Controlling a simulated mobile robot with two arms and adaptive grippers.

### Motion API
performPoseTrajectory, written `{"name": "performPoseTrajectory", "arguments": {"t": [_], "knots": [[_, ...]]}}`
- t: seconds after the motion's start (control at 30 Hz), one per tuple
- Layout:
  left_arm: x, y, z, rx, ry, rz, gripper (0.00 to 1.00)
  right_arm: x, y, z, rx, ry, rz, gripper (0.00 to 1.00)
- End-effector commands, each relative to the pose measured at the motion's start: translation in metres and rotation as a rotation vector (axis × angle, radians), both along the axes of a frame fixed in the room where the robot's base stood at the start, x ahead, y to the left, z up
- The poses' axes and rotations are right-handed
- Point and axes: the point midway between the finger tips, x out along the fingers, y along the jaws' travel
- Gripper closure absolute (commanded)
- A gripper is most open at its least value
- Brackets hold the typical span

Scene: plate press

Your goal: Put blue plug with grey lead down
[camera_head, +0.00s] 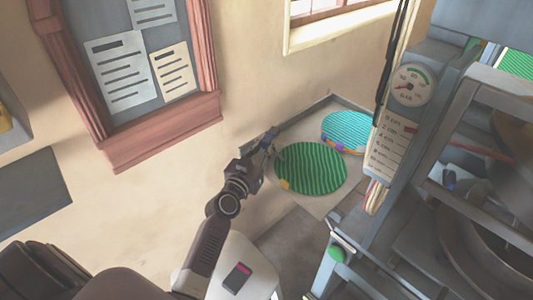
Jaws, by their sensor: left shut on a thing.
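My left gripper (266,147) reaches in from below and is shut on a small dark blue thing at its fingertips, which looks like the blue plug (271,135). It is held near the wall corner, beside the left edge of a green striped round mat. The fingers hide most of the plug, and I cannot make out the grey lead clearly. I cannot tell whether the plug touches anything below it. My right gripper is not in view.
The press frame with a dial gauge (409,86) stands at the right. A framed notice board (140,60) hangs at the upper left.

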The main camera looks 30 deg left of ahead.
Motion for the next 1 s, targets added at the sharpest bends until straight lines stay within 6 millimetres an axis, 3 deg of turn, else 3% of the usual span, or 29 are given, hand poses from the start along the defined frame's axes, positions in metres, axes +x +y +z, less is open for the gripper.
{"name": "performPoseTrajectory", "arguments": {"t": [0.03, 0.13, 0.53, 0.57, 0.8, 1.0], "knots": [[0.0, 0.0, -0.015, 0.003, 0.001, -0.002, 1.0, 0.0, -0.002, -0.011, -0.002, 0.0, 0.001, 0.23], [0.0, 0.0, -0.024, 0.002, 0.0, -0.001, 1.0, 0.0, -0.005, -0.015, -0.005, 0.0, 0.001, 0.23], [0.0, 0.0, -0.028, 0.002, -0.001, 0.0, 1.0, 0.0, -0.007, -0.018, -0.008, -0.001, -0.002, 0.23], [0.0, 0.0, -0.029, 0.002, 0.0, -0.001, 0.82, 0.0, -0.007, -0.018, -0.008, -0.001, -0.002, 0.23], [0.0, 0.0, -0.028, 0.001, 0.0, -0.001, 0.57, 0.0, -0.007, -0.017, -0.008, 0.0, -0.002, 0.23], [0.0, 0.0, -0.028, 0.001, 0.0, -0.001, 0.57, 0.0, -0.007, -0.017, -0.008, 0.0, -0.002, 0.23]]}}
